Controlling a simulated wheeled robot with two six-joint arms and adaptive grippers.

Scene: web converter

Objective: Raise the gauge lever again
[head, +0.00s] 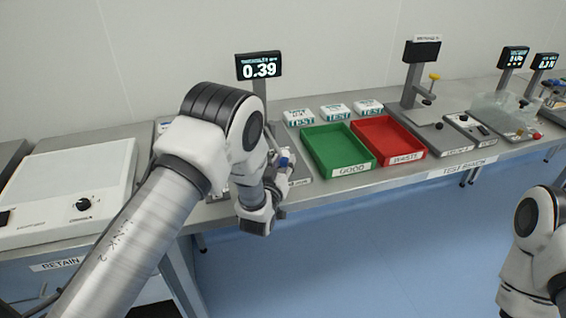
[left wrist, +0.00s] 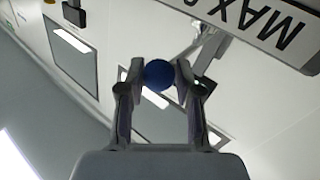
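The gauge has a dark display (head: 259,66) reading 0.39 on a grey post behind my left arm. Its lever ends in a blue ball knob (left wrist: 159,74), which sits between my left fingertips (left wrist: 161,78) in the left wrist view, with both fingers against its sides. In the head view my left gripper (head: 282,165) is at the gauge, with a bit of blue showing at it. My left arm hides much of the gauge's base and lever. My right arm shows at the lower right edge, but its gripper is out of frame.
A green GOOD tray (head: 361,167) and a red WASTE tray (head: 408,157) stand right of the gauge, with small TEST boxes (head: 334,112) behind them. Other test stands (head: 424,110) line the bench to the right.

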